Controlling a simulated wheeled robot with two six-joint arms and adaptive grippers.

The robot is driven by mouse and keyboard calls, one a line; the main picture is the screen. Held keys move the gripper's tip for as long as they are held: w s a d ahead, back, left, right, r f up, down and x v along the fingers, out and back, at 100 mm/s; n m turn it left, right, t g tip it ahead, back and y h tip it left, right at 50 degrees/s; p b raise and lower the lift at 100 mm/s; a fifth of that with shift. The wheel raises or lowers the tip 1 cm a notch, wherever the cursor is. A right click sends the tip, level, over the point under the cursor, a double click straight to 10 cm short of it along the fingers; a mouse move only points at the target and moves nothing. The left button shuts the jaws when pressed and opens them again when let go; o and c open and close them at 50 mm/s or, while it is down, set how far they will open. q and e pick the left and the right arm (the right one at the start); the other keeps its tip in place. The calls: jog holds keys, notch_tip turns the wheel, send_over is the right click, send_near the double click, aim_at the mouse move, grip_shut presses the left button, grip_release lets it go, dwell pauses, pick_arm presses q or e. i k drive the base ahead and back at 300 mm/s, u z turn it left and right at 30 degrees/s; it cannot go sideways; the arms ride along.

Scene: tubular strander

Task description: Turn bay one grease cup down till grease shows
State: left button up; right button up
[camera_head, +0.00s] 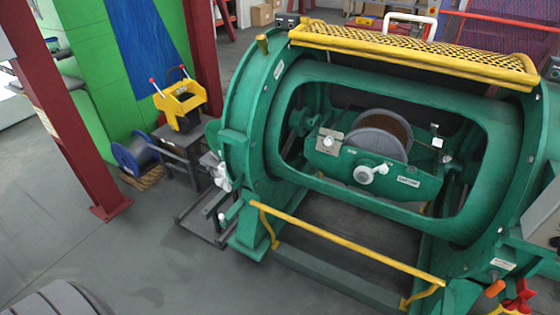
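The green strander (240,130) fills the middle and right of the head view. A pale square plate with a round knob (329,142) sits at the cradle's left. Neither gripper is in view.
A yellow rail (345,243) runs low across the machine's front, and a yellow mesh guard (415,48) covers its top. A dark stand with a yellow box (180,104) and a blue spool (135,153) stand left. A red column (65,120) is further left. Floor at front left is mostly clear.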

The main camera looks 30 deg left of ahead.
aim_at(261, 40)
jog(key=k, duration=1.3)
jog(key=u, duration=0.85)
jog(key=i, duration=0.75)
jog(key=u, duration=1.5)
jog(key=i, duration=2.3)
jog(key=z, duration=0.6)
jog(key=i, duration=0.8)
jog(key=z, duration=0.85)
